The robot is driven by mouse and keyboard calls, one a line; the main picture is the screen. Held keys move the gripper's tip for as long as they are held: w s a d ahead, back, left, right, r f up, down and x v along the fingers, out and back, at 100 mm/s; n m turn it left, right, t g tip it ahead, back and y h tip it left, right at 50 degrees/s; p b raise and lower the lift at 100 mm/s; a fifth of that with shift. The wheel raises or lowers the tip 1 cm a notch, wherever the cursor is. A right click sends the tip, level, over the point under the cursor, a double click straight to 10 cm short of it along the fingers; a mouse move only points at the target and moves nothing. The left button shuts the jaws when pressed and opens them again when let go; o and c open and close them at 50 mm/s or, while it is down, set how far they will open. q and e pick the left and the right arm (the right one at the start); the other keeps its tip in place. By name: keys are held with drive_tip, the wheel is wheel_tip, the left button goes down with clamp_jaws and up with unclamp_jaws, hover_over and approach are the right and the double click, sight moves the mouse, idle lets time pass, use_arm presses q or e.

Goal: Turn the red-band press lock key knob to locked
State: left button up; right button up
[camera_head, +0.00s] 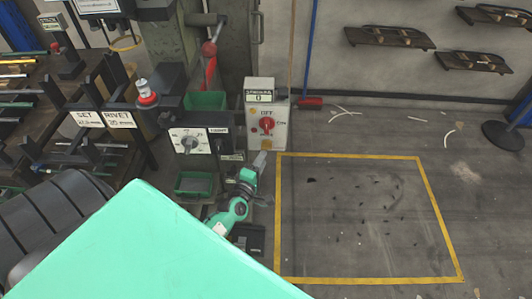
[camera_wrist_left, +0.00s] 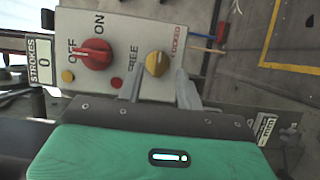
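The press's pale control box (camera_head: 282,130) carries a stroke counter reading 0, a red OFF/ON knob (camera_head: 267,123) and a yellow key knob below it. In the left wrist view the yellow key knob (camera_wrist_left: 157,63) sits between the words FREE and LOCKED; its exact setting is hard to tell. The red knob (camera_wrist_left: 95,54) is to its left. My left gripper (camera_head: 260,163) is just below the box. In the wrist view its two fingers (camera_wrist_left: 160,88) are apart, one on each side of the yellow knob's lower edge, with nothing held. Contact cannot be told. My right gripper is out of view.
A second panel with a grey dial (camera_head: 189,142) stands left of the box, with green bins (camera_head: 194,183) near it. A red-handled lever (camera_head: 209,60) rises behind. The yellow-outlined floor area (camera_head: 360,215) to the right is open, with small debris.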

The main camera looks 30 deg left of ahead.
use_arm(q)
drive_tip(key=s+d, duration=0.1)
drive_tip(key=s, duration=0.7)
drive_tip(key=shift+s+d, duration=0.15)
drive_tip(key=shift+d, duration=0.05)
